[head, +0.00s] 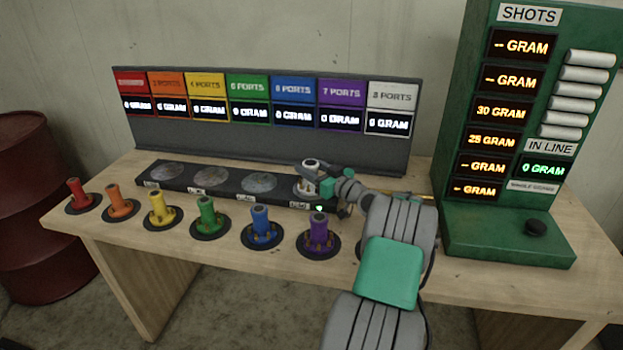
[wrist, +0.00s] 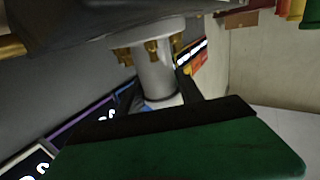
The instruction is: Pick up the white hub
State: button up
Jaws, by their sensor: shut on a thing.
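The white hub (head: 309,166) is at the right end of the black tray in the head view, partly hidden by my gripper. My gripper (head: 318,180) is shut on it. In the wrist view the white hub (wrist: 155,75) fills the middle, a white cylinder with several brass ports. A green-and-black finger (wrist: 180,140) of my gripper lies in front of it. I cannot tell whether the hub rests on the tray or is slightly raised.
The black tray (head: 215,194) has several round pads. Red (head: 75,192), orange (head: 118,203), yellow (head: 159,212), green (head: 207,216), blue (head: 262,227) and purple (head: 319,236) hubs stand in front. A label panel (head: 270,145) stands behind; a green SHOTS cabinet (head: 455,120) stands right.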

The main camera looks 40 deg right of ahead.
grip_shut()
dwell(0.3)
jog(key=shift+r, duration=0.2)
jog(key=shift+r, duration=0.1)
